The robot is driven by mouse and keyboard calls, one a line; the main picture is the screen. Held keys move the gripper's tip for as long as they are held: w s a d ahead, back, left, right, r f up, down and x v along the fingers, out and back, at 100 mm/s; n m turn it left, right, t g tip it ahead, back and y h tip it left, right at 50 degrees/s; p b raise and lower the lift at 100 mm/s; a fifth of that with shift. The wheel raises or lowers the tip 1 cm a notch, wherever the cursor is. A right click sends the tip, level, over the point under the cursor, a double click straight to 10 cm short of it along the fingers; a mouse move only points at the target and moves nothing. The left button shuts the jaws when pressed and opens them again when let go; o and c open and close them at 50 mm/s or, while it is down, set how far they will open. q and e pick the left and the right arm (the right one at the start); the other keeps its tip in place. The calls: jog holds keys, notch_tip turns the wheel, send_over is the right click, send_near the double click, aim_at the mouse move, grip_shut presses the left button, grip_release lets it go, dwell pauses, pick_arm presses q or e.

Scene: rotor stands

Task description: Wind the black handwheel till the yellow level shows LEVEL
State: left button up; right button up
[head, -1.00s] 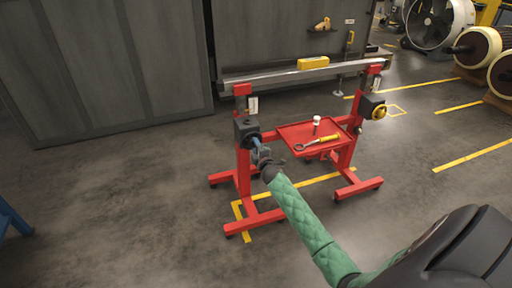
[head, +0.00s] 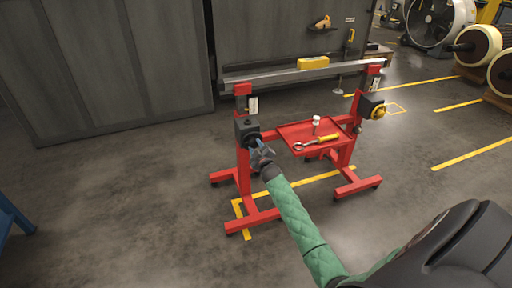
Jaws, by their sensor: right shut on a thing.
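The yellow level (head: 313,63) sits on the grey beam (head: 270,77) across the red stand; its reading is too small to make out. A dark gearbox (head: 246,127) is on the left post, and the black handwheel (head: 254,134) is at its front, mostly hidden by my right gripper (head: 259,146). That gripper is shut on the handwheel, its arm in a green quilted sleeve reaching up from the lower right. My left gripper is not in view.
A yellow handwheel (head: 378,112) is on the right post's gearbox. A red tray (head: 294,132) between the posts holds a yellow-handled wrench (head: 316,141) and a small white-topped item (head: 316,121). Red feet spread over the floor.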

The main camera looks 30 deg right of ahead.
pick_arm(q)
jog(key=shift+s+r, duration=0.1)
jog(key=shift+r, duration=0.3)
pick_arm(e)
jog(key=shift+f, duration=0.15)
jog(key=o, duration=1)
jog(key=shift+d, duration=0.1)
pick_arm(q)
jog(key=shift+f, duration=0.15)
pick_arm(e)
jog(key=shift+s, duration=0.5)
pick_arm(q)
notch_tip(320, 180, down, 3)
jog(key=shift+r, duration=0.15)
pick_arm(e)
jog(key=v, duration=0.7)
